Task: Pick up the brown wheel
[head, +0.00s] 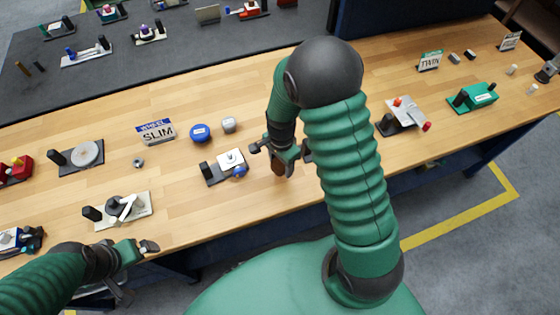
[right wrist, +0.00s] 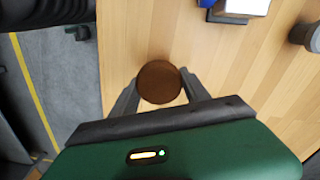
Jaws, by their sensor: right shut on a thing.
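The brown wheel (right wrist: 159,82) is a round, dark brown disc seen face-on in the right wrist view. My right gripper (right wrist: 160,88) is shut on it, with one finger against each side. In the head view the brown wheel (head: 278,168) shows as a small brown patch below my right gripper (head: 281,158), near the front edge of the table, partly hidden by the gripper. I cannot tell whether it touches the tabletop. My left gripper (head: 137,268) is at the lower left, past the table's front edge, with its fingers apart and empty.
The wooden table (head: 330,190) holds several small fixtures.

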